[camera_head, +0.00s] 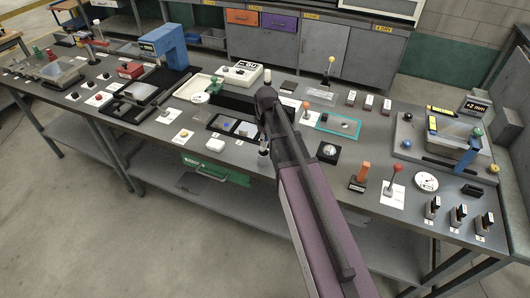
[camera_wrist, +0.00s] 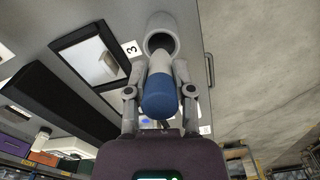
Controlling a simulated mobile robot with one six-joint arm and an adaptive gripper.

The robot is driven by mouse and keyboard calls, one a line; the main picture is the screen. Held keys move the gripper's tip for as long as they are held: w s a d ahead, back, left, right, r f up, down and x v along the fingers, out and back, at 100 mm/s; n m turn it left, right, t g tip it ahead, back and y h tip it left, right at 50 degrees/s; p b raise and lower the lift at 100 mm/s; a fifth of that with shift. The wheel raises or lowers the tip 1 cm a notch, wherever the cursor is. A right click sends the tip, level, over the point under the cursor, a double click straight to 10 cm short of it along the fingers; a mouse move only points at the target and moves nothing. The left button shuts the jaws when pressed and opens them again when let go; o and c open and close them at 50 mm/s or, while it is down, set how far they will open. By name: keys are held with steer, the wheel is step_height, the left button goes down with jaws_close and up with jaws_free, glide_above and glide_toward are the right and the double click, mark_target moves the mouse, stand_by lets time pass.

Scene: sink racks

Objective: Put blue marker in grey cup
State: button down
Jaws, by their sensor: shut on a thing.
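In the wrist view, my gripper (camera_wrist: 160,92) is shut on a blue marker (camera_wrist: 160,98), with one finger on each side. The marker's blue end faces the camera and its paler part points away. The grey cup (camera_wrist: 163,24) is just beyond the fingertips, with its dark round mouth facing the gripper. The marker's far end lines up with this mouth. I cannot tell whether its tip is inside the cup or just short of it. In the head view, my arm hides most of the gripper and the marker.
In the wrist view, a dark-framed pad (camera_wrist: 92,58) and a long black bar (camera_wrist: 48,105) lie left of the cup. The bench edge and bare floor (camera_wrist: 260,70) are on the right. In the head view, a teal-edged tray (camera_head: 338,125) lies right of my arm.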

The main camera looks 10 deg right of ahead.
steer(key=shift+f, duration=0.1)
stand_by(0.3)
step_height(320, 180, down, 4)
steer(key=b, duration=0.4)
steer(key=shift+f+b, duration=0.2)
steer(key=shift+b, duration=0.1)
steer(key=shift+c, duration=2.4)
jaws_free()
steer(key=shift+f, duration=0.2)
steer(key=shift+r, duration=0.15)
step_height(320, 180, up, 14)
steer(key=p, duration=1.3)
steer(key=shift+s+f, duration=0.15)
steer(key=shift+f, duration=0.05)
